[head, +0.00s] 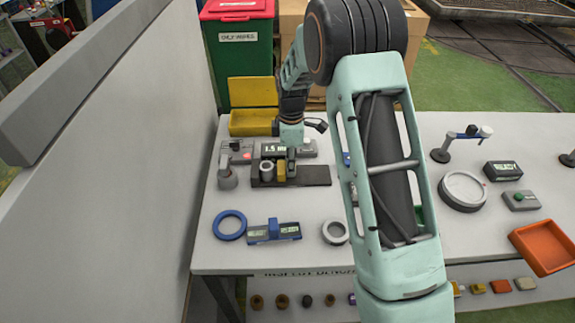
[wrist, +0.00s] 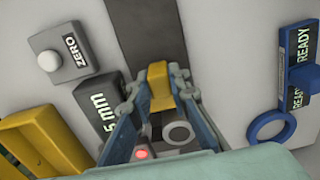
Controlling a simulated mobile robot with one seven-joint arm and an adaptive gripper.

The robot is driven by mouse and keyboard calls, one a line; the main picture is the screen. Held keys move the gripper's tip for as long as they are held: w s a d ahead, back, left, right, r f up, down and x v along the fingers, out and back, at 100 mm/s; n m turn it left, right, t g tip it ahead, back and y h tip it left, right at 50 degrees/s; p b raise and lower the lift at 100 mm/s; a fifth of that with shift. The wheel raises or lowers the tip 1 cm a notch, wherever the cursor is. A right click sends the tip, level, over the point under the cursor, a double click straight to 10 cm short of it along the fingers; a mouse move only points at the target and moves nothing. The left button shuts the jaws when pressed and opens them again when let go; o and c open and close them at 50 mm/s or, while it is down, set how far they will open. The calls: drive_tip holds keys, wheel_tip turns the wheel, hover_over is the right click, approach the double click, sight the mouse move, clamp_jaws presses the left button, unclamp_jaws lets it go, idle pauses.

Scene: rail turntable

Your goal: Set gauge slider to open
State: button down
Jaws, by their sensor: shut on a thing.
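The gauge's dark rail (head: 315,175) lies flat on the table, and its bare stretch runs right in the head view. The rail also shows in the wrist view (wrist: 153,35), running away from my gripper. A yellow slider block (wrist: 158,78) sits between my fingertips; it shows small in the head view (head: 281,172). My gripper (wrist: 157,98) is shut on this block, low over the rail. A grey cylinder (head: 267,170) stands just left of the block. The gauge's display (head: 273,150) reads about 1.5 mm. No open mark is readable.
A ZERO button box (wrist: 75,55) is beside the display. A grey device with a red light (head: 228,175) stands left. A yellow bin (head: 252,122) is behind. A blue READY gauge (head: 273,232) and blue ring (head: 229,225) lie in front. A wall panel (head: 120,150) borders the left.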

drive_tip(key=d+b, duration=0.1)
drive_tip(key=d, duration=0.6)
drive_tip(key=shift+d, duration=0.35)
drive_tip(key=c, duration=1.8)
unclamp_jaws()
drive_tip(key=shift+d, duration=0.1)
drive_tip(key=shift+c, duration=0.2)
drive_tip(key=shift+o, duration=0.2)
drive_tip(key=shift+r, duration=0.15)
drive_tip(key=shift+r, duration=0.35)
wheel_tip(320, 180, up, 11)
